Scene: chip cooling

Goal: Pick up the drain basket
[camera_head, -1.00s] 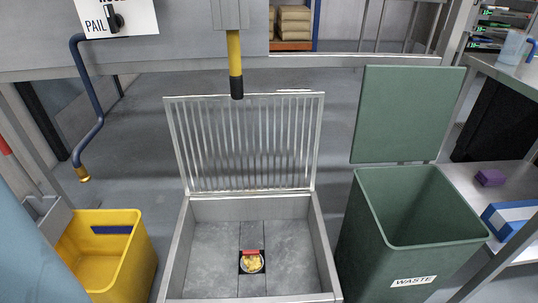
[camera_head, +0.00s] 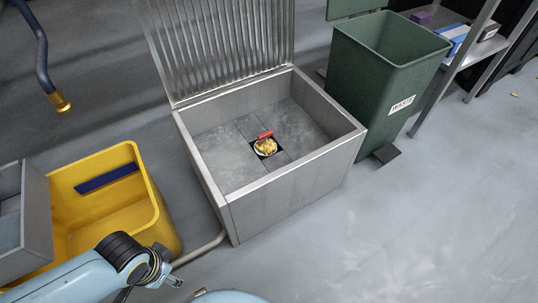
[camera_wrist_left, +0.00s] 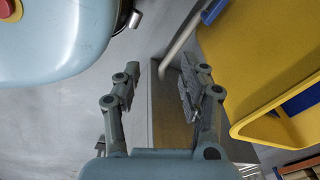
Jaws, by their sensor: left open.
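The drain basket (camera_head: 257,152) is a small round basket with a red handle (camera_head: 265,135) and yellow pieces in it. In the head view it sits in a dark square opening in the floor of the open metal sink (camera_head: 225,165). My left gripper (camera_head: 173,281) is low in the head view, in front of the sink and right of the yellow bin, well away from the basket. In the left wrist view its two fingers (camera_wrist_left: 160,76) are apart with nothing held between them. The basket cannot be made out in the wrist view. My right gripper is out of view.
The sink's ribbed lid (camera_head: 222,45) stands raised behind it. The yellow bin (camera_head: 165,225) is at left and a bent pipe (camera_head: 205,247) runs between it and the sink. The green waste bin (camera_head: 360,95) is right of the sink. The floor at right is largely clear.

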